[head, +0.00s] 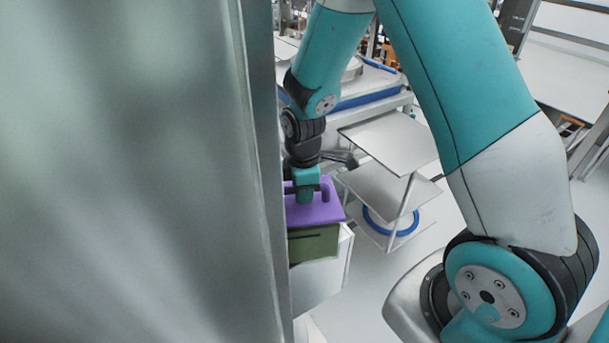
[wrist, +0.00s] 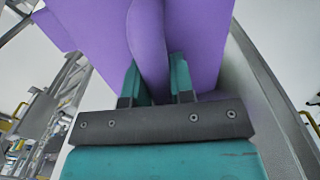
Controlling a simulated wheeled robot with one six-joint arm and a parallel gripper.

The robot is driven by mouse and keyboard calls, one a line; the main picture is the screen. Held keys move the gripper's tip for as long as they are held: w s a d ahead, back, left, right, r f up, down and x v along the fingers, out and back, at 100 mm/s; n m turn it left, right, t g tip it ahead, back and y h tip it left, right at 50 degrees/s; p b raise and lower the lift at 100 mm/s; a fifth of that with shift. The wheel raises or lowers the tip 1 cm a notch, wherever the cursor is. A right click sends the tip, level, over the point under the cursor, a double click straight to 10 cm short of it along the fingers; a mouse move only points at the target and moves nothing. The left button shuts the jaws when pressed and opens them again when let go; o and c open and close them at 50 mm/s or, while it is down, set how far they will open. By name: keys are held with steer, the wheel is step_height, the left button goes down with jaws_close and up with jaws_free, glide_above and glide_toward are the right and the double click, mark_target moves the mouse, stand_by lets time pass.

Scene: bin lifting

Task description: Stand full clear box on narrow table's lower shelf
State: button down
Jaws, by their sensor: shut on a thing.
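My gripper (head: 306,196) points down and is shut on the upright handle of a purple box or lid (head: 328,212). In the wrist view my two teal fingers (wrist: 160,82) stand on either side of the purple handle (wrist: 148,45). A narrow table (head: 392,137) with a grey top and shelves below stands to the right of the gripper. One of its lower shelves (head: 378,187) looks bare; the bottom one holds a blue ring-shaped item (head: 390,222). I cannot make out a clear box in either view.
An olive-green box (head: 314,246) sits just below the purple thing, over a white bin or cabinet (head: 320,284). A large grey panel (head: 130,170) blocks the left of the head view. A bench with a blue edge (head: 365,98) stands behind. Some floor is free right of the narrow table.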

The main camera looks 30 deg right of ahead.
steer(key=c, duration=1)
jaws_free()
